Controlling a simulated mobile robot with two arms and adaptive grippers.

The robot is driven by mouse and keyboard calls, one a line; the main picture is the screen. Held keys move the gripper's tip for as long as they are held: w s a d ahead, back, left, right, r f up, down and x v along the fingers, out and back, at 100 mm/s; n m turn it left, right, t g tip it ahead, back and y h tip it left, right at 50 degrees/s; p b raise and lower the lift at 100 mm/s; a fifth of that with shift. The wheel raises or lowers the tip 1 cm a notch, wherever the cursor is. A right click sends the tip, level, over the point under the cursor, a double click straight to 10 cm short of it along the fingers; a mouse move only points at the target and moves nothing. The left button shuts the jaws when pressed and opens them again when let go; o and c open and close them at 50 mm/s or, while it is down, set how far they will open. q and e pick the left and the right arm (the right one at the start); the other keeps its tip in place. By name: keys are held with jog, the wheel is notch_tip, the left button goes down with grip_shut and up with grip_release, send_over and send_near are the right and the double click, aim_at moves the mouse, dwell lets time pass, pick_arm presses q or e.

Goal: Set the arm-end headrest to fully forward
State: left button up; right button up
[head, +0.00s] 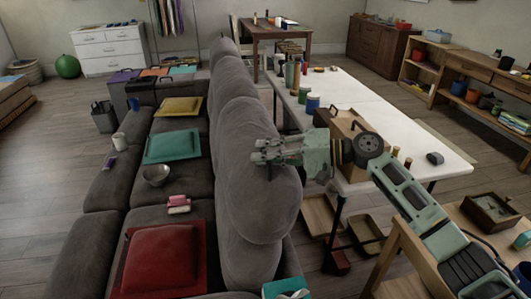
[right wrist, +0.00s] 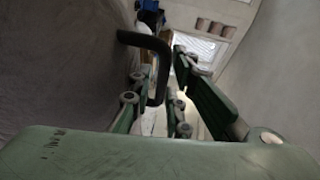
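The grey sofa (head: 150,185) has a row of puffy headrests along its back. The nearest headrest (head: 258,205) bulges upright; its exact tilt is hard to tell. My right gripper (head: 260,151) is at the upper part of this headrest, coming in from the right. In the right wrist view a dark bent handle (right wrist: 150,41) reaches in from the left and turns down between the fingers of my right gripper (right wrist: 165,65). The fingers stand apart, with a visible gap beside the handle. Whether one finger touches it is unclear. My left gripper is not in view.
A white table (head: 370,105) with jars and a wooden box stands right of the sofa, under my right arm. A wooden stand (head: 405,250) is at the lower right. Floor shows left of the sofa.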

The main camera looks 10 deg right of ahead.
jog(key=c, duration=0.4)
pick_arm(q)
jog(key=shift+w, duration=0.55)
pick_arm(e)
grip_shut()
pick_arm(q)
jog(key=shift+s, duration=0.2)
pick_arm(e)
jog(key=shift+f, duration=0.1)
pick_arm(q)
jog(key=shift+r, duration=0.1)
pick_arm(e)
jog(key=shift+a, duration=0.1)
